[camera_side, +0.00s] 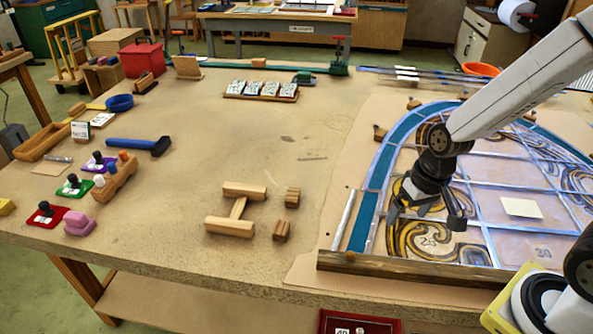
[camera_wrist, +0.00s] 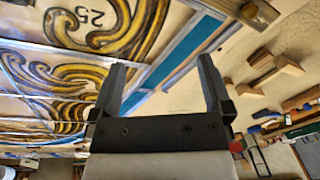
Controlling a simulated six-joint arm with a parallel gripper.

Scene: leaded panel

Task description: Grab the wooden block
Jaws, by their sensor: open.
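Several light wooden blocks lie on the middle of the bench in the side view. Two longer blocks (camera_side: 244,191) and (camera_side: 230,227) have a short slanted piece (camera_side: 238,208) between them. Two small blocks, an upper one (camera_side: 292,198) and a lower one (camera_side: 281,231), sit just to their right. Wooden blocks also show at the right of the wrist view (camera_wrist: 275,72). I cannot tell which one the task means. My gripper (camera_side: 428,215) is open and empty over the leaded panel (camera_side: 480,200), right of the blocks. Its two fingers (camera_wrist: 163,85) show apart in the wrist view.
A dark wooden strip (camera_side: 410,272) edges the panel's front. A metal strip (camera_side: 343,220) lies along its left side. The bench between hammer and blocks is clear.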

